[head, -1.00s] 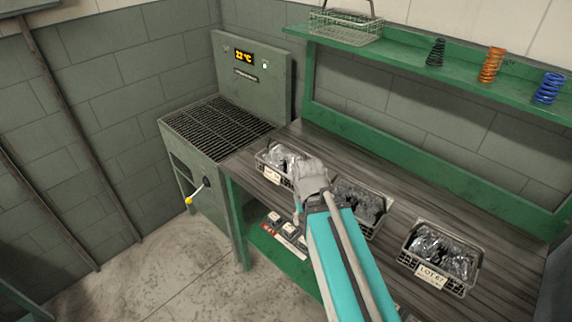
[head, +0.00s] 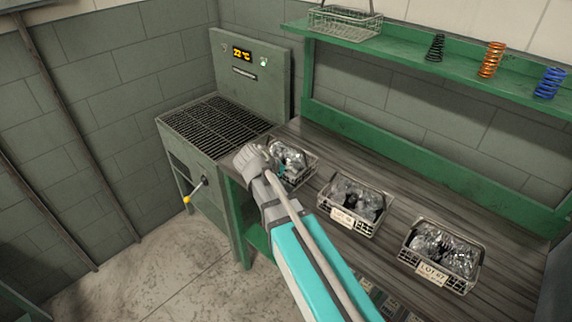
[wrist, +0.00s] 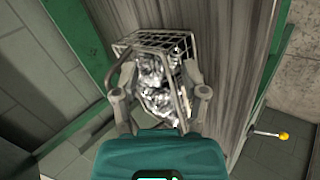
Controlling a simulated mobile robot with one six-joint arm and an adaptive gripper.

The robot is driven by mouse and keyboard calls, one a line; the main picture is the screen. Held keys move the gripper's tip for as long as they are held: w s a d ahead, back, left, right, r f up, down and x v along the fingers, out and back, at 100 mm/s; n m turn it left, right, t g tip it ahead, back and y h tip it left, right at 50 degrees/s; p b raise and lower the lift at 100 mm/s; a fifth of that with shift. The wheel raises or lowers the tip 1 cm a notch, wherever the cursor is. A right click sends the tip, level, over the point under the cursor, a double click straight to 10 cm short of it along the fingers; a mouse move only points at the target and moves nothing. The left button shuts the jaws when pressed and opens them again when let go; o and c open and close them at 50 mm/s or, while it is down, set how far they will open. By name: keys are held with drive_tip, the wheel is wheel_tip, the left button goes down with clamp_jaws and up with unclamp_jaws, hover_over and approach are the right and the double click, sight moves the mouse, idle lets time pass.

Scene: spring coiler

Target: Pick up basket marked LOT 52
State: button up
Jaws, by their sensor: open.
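Three wire baskets of shiny metal parts stand in a row on the dark wooden bench. The left basket (head: 307,174) is partly covered by my arm, and its label is hidden now. The middle basket (head: 362,227) has a front tag too small to read surely. The right basket (head: 437,283) is marked LOT 67. I cannot read LOT 52 on any tag. My gripper (head: 289,160) is over the left basket. In the wrist view my open gripper (wrist: 165,95) has a finger on each side of a basket (wrist: 150,40); contact cannot be told.
A green shelf (head: 395,52) behind the bench holds an empty wire basket (head: 345,27) and black, orange and blue springs. A grated oven-like unit (head: 215,125) with a yellow-tipped lever (head: 193,192) stands left of the bench.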

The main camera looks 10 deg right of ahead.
drive_tip(key=w+a+r+n+t+h, duration=0.3)
drive_tip(key=w+a+r, duration=0.3)
drive_tip(key=w+a, duration=0.2)
drive_tip(key=shift+r+n+t+b, duration=0.3)
drive_tip(key=shift+n+t, duration=0.1)
drive_tip(key=shift+t, duration=0.4)
drive_tip(key=shift+w+f, duration=0.1)
drive_tip(key=shift+f, duration=0.05)
drive_tip(key=b, duration=0.3)
approach(284, 141)
drive_tip(key=x, duration=0.4)
drive_tip(key=shift+a+f, duration=0.15)
drive_tip(key=shift+f, duration=0.05)
drive_tip(key=shift+w+d+f, duration=0.15)
drive_tip(key=shift+w+d, duration=0.25)
drive_tip(key=shift+d, duration=0.15)
